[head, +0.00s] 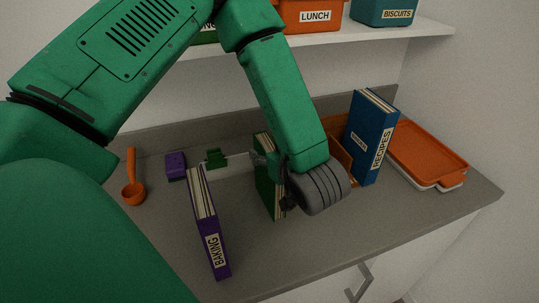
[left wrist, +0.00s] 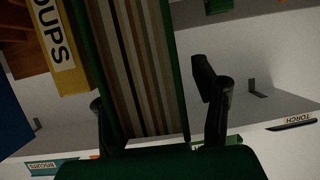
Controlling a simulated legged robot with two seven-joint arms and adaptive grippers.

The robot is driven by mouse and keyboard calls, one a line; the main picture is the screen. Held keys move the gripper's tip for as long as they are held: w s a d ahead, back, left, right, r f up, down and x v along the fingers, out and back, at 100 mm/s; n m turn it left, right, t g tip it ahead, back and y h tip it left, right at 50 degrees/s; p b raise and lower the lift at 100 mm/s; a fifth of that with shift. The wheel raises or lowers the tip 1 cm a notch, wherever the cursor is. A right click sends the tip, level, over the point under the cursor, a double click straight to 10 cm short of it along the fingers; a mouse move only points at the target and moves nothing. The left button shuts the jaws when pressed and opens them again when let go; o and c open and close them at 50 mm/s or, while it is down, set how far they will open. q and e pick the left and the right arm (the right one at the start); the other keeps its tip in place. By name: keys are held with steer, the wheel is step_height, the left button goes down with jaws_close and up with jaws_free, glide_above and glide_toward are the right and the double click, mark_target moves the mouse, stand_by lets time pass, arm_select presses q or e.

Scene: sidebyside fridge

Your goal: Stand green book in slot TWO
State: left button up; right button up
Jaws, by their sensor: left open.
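The green book (head: 264,180) stands upright on the grey counter, partly hidden by my left arm. My left gripper (head: 284,178) is at the book's right side in the head view. In the left wrist view its open fingers (left wrist: 152,90) lie on either side of the book, with a gap at the right finger. An orange holder (head: 341,150) is mostly hidden behind my wrist. I cannot make out a mark for slot TWO. My right gripper is out of view.
A blue RECIPES book (head: 368,140) stands by the orange holder. An orange-lidded tray (head: 430,153) lies to its right. A purple BAKING book (head: 207,225) stands at front left. An orange ladle (head: 132,185) and purple block (head: 176,165) lie behind. A shelf (head: 370,45) hangs above.

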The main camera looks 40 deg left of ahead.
arm_select(q)
steer(key=shift+d, duration=0.35)
steer(key=shift+r, duration=0.1)
steer(key=c, duration=1)
jaws_close()
steer(key=shift+s+a, duration=0.1)
steer(key=shift+a, duration=0.3)
